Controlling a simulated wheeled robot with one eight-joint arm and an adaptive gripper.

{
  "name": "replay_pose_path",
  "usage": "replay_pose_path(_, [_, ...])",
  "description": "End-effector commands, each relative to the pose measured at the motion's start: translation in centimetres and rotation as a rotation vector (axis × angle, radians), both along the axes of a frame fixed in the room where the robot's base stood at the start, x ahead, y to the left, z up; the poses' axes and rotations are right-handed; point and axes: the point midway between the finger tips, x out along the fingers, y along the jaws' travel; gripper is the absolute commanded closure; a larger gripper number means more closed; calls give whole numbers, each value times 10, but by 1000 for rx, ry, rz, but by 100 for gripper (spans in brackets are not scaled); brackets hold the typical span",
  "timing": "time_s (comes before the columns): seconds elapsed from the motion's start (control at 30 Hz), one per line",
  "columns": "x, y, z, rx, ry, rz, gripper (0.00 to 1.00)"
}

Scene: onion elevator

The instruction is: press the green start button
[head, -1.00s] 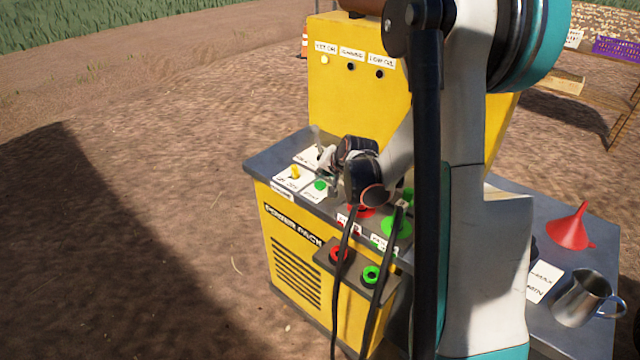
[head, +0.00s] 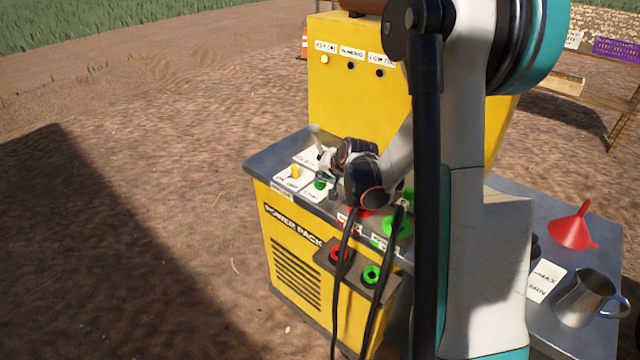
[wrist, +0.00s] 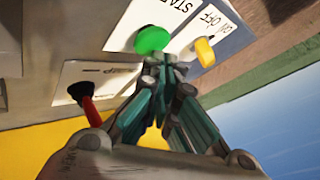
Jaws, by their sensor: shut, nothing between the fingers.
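The green start button (head: 320,184) sits on a white label on top of the yellow power pack (head: 287,238). In the wrist view the round green button (wrist: 153,40) shows beside a partly visible label beginning "STA". My gripper (head: 332,183) is shut and empty over the panel, right beside the button. In the wrist view the closed fingertips (wrist: 163,60) are at the button's lower edge. I cannot tell whether they touch it.
A yellow switch (wrist: 205,52) on an on/off label is close to the right of the fingertips. A red lever with a black end (wrist: 84,95) is at left. Red and green connectors (head: 372,274) with cables, a red funnel (head: 572,228) and a metal jug (head: 584,297) are farther right.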

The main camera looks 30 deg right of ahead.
Motion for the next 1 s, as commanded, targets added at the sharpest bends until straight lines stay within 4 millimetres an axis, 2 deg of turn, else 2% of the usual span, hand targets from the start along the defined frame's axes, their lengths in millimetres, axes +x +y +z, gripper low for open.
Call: replay_pose_path(1.0, [0, 0, -9, 1, 1, 1, 100])
